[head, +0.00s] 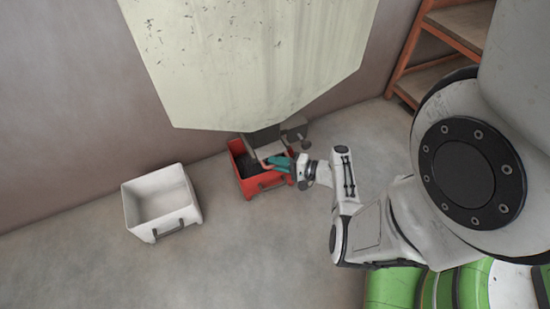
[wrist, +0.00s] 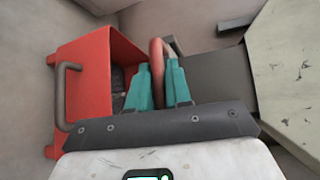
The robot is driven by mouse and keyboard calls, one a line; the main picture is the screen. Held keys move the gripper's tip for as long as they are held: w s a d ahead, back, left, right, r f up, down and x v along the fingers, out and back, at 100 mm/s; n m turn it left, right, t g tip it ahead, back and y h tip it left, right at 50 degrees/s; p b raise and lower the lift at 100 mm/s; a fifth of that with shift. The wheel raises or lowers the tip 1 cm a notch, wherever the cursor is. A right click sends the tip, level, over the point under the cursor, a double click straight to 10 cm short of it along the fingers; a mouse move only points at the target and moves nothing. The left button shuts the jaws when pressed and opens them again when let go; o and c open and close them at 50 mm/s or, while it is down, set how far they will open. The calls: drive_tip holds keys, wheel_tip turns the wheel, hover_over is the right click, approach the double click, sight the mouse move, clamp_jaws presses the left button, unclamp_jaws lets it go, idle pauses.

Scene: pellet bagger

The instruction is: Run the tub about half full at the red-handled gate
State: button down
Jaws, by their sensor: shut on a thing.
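A red tub (head: 263,185) stands on the floor under the hopper's outlet, with dark pellets (head: 247,165) in it. How high the pellets reach is hard to judge, as the spout and my gripper hide part of the inside. In the wrist view the red tub (wrist: 88,72) lies left of my fingers, and only a little dark content shows. My gripper (wrist: 163,85) has teal fingers shut on the red gate handle (wrist: 156,50), beside the grey spout (wrist: 215,78). In the head view my gripper (head: 279,163) is over the tub's right side.
A large pale hopper (head: 245,60) hangs over the red tub against the wall. An empty white tub (head: 168,226) with a grey handle stands on the floor to the left. An orange-framed shelf (head: 452,38) is at the upper right. The floor in front is clear.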

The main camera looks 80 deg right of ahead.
drive_tip(key=shift+s+a, duration=0.5)
drive_tip(key=shift+a, duration=0.1)
drive_tip(key=c, duration=1.1)
unclamp_jaws()
drive_tip(key=shift+c, duration=0.2)
drive_tip(key=shift+s, duration=0.1)
drive_tip(key=s+r+p, duration=0.1)
drive_tip(key=s, duration=0.9)
drive_tip(key=shift+s+a+r+p, duration=0.2)
drive_tip(key=shift+a+r+p, duration=0.05)
drive_tip(key=shift+a+p, duration=0.1)
